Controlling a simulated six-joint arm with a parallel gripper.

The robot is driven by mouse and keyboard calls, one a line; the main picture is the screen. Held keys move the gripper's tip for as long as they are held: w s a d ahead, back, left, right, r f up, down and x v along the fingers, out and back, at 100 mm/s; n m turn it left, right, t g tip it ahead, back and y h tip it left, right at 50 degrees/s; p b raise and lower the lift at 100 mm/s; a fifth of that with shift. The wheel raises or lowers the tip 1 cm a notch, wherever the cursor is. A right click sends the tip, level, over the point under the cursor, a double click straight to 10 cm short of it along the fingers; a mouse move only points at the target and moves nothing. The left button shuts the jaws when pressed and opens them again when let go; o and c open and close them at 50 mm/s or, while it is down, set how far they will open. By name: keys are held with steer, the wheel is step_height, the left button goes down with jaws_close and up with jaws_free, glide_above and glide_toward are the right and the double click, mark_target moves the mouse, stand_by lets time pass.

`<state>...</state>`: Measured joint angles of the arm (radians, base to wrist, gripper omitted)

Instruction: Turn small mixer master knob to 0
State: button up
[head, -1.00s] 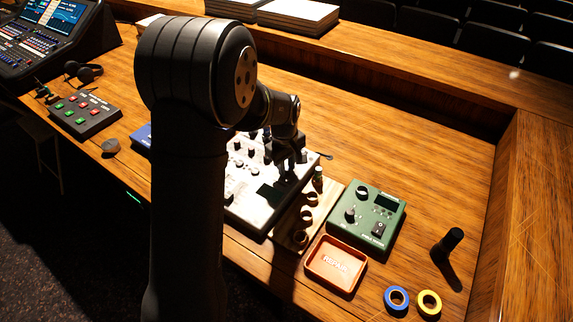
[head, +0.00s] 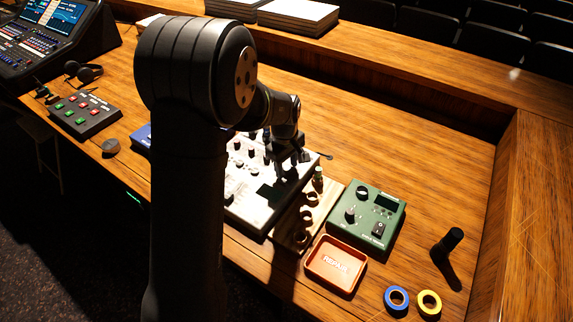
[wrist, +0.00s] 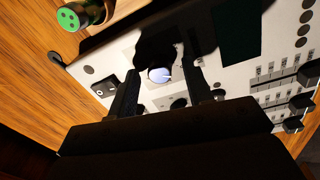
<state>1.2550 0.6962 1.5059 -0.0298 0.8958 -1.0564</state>
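The small mixer (head: 250,211) is a pale panel with dark knobs on the desk, partly hidden behind my arm. In the wrist view, its panel (wrist: 232,81) carries a small dark screen, sliders at the right and round knobs. My gripper (head: 290,170) is over the mixer's far right part. In the wrist view, my gripper (wrist: 163,88) has its two fingers apart. A knob with a light, bluish-white top (wrist: 159,75) shows between and slightly beyond the fingertips. I cannot tell whether the fingers touch it. I cannot read its label or setting.
A wooden block with round holes (head: 291,238) stands right of the mixer, with a green-topped item (head: 318,173). A green device (head: 366,216), an orange repair tray (head: 337,264) and tape rolls (head: 397,298) lie beyond.

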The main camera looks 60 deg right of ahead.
mark_target(285, 169)
step_height(285, 169, up, 18)
steer(key=shift+a+f, duration=0.25)
steer(key=shift+a, duration=0.15)
stand_by(0.7)
steer(key=f, duration=1.7)
steer(key=shift+d+f, duration=0.3)
steer(key=shift+d, duration=0.1)
steer(key=shift+r, duration=0.1)
